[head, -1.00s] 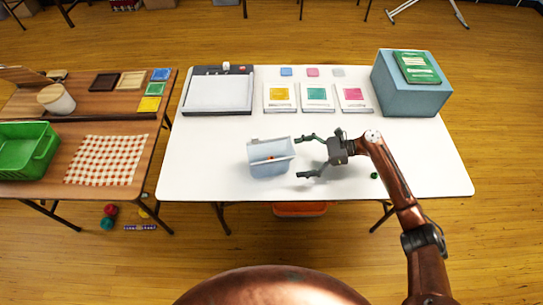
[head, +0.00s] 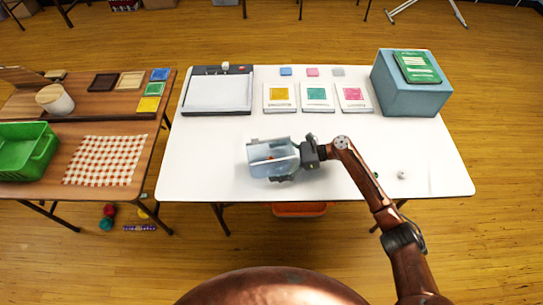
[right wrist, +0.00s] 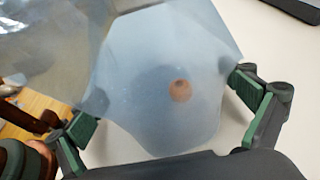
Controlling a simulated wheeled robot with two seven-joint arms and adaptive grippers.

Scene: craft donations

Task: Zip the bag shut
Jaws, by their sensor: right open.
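The bag (head: 262,163) is a pale blue, translucent pouch near the front middle of the white table. A small reddish-orange thing shows inside it. My right gripper (head: 286,160) reaches it from the right, with its open fingers on the bag's far and near sides. In the right wrist view the bag (right wrist: 165,55) fills the space between the green-padded fingers (right wrist: 168,105). A round brown spot shows through its wall. I cannot tell whether the fingers touch it. No zip slider can be made out. My left gripper is not in the head view.
A small white ball (head: 402,175) and a tiny green thing (head: 376,174) lie to the right, by my arm. A paper trimmer (head: 218,92), sample cards (head: 317,97) and a blue box (head: 408,90) stand at the back. The table's front left is clear.

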